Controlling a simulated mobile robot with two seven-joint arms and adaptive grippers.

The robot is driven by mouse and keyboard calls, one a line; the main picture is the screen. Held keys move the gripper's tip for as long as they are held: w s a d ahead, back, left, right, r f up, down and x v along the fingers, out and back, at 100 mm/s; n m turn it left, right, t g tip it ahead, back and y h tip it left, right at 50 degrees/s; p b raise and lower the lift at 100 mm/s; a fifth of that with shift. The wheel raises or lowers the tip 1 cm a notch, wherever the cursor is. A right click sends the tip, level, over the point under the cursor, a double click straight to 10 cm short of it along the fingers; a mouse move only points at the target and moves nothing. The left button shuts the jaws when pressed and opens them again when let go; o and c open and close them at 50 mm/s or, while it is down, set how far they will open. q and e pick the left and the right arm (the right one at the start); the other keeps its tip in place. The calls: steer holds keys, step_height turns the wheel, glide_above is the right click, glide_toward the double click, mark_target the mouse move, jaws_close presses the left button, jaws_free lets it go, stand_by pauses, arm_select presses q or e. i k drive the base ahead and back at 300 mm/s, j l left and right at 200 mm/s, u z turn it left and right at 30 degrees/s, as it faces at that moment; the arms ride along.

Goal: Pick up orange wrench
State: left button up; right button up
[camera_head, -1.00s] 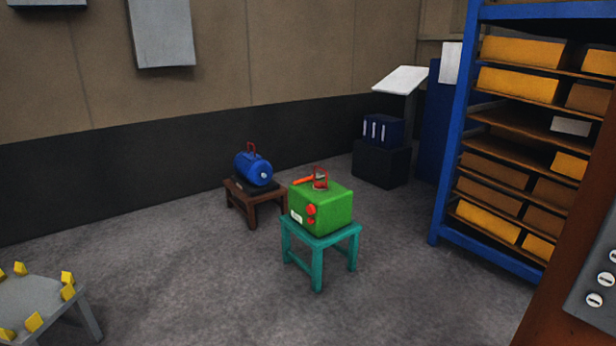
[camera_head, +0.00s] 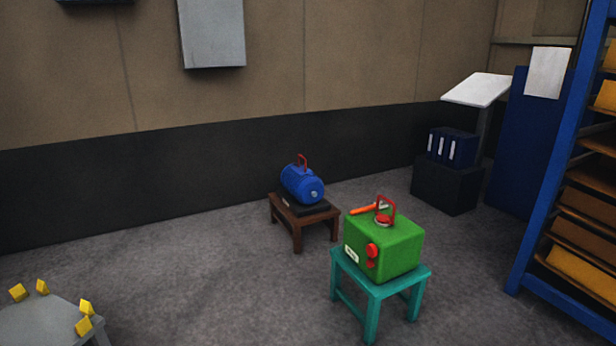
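An orange wrench (camera_head: 364,210) lies on top of a green box (camera_head: 385,246), near its back left edge. Its right end is close to the box's red handle (camera_head: 386,211) and partly hidden there. The green box has red knobs and a small white label on its front, and it stands on a teal stool (camera_head: 378,289). Neither of my grippers shows in the head view.
A blue tank (camera_head: 302,184) with a red handle sits on a low brown stool (camera_head: 303,220) behind the teal one. A grey table (camera_head: 45,325) with yellow blocks is at lower left. A blue shelf rack (camera_head: 549,180) stands at right. The floor between is clear.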

mark_target(360, 210)
steer(key=i+j, duration=0.1)
steer(key=i, duration=1.55)
steer(key=i+z, duration=0.4)
steer(key=i+j+z, duration=0.3)
steer(key=i+z, duration=0.15)
steer(key=i+j+z, duration=1.05)
steer(key=j+z, duration=0.2)
steer(key=j, duration=0.2)
